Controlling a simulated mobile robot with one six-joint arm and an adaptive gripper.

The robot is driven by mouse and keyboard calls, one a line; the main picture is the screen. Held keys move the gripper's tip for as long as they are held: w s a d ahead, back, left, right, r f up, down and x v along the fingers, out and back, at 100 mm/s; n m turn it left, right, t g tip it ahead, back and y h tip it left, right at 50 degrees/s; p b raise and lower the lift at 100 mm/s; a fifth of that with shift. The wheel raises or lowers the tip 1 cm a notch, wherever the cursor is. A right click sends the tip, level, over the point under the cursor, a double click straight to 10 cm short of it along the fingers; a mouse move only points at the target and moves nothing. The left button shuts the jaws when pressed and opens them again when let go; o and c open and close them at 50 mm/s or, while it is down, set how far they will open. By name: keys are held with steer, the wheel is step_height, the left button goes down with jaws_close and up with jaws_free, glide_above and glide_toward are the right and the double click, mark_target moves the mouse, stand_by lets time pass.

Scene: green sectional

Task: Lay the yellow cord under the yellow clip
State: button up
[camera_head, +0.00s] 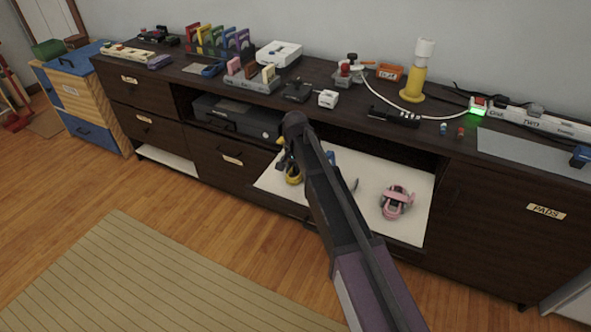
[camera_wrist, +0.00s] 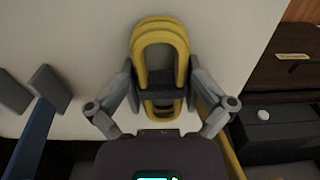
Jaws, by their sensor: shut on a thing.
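The yellow cord (camera_wrist: 160,27) is a coiled loop with a dark band round its middle. My gripper (camera_wrist: 160,92) is shut on that band, one finger on each side, over the white surface. In the head view the cord (camera_head: 293,177) hangs at my gripper (camera_head: 288,163), partly hidden by my arm. A yellow strip (camera_wrist: 221,132) beside my right finger in the wrist view seems to be part of the yellow clip; the rest is hidden. A yellow piece (camera_head: 280,140) also shows by my gripper in the head view.
A blue piece with grey pads (camera_wrist: 32,125) stands at the left in the wrist view. A pink coiled cord (camera_head: 397,203) lies on the white pulled-out shelf (camera_head: 418,222). A dark device (camera_head: 238,118) sits in the open bay to the left. The cabinet top holds many small objects.

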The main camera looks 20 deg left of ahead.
steer(key=shift+d+f, duration=0.15)
steer(key=o, duration=0.8)
steer(key=shift+o, duration=0.2)
steer(key=shift+r+p, duration=0.2)
steer(key=shift+p, duration=0.15)
steer(key=shift+w+r+p, duration=0.15)
steer(key=shift+r+p, duration=0.3)
steer(key=shift+p, duration=0.15)
steer(key=r+p, duration=0.7)
steer(key=shift+a, duration=0.2)
